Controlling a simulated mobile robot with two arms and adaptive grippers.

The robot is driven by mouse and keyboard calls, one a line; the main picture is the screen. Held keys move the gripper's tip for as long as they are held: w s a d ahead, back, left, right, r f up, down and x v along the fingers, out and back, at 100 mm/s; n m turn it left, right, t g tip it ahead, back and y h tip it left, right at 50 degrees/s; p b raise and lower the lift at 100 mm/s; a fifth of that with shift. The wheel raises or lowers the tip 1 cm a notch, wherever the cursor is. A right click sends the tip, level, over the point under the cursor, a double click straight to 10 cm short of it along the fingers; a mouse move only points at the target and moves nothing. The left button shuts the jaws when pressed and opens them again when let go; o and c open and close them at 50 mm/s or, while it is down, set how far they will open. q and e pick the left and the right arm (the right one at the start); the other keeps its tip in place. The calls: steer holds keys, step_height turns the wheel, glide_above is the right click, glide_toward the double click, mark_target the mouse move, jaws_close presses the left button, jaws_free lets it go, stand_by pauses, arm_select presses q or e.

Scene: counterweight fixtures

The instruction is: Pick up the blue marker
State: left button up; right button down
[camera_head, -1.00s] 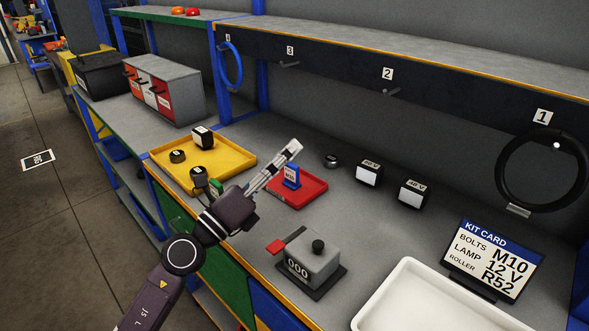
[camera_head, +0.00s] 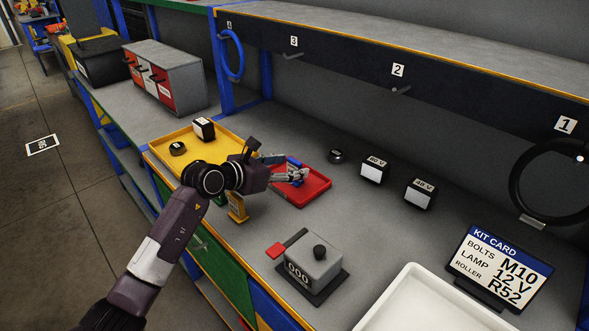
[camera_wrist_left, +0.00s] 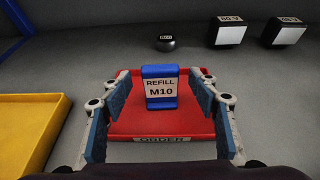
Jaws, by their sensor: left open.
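The blue marker (camera_wrist_left: 160,88) stands upright on the red tray (camera_wrist_left: 137,129) and bears a label reading "REFILL M10". In the wrist view it is between the two fingers of my left gripper (camera_wrist_left: 160,112), toward the back of the tray, with clear gaps on both sides. In the head view my left gripper (camera_head: 287,173) is over the red tray (camera_head: 312,193), its fingers partly covering the blue marker (camera_head: 293,163). The gripper is open and empty. My right gripper is not in view.
A yellow tray (camera_head: 227,139) with a black puck and a dark block is left of the red tray. A grey counter device (camera_head: 314,262) stands in front. A white bin (camera_head: 425,310) and kit card (camera_head: 500,263) are at right. Blocks (camera_head: 374,170) stand behind.

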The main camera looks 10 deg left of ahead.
arm_select(q)
steer(key=shift+x, duration=1.35)
steer(key=shift+s, duration=0.1)
steer(key=c, duration=1.2)
steer(key=shift+o, duration=0.2)
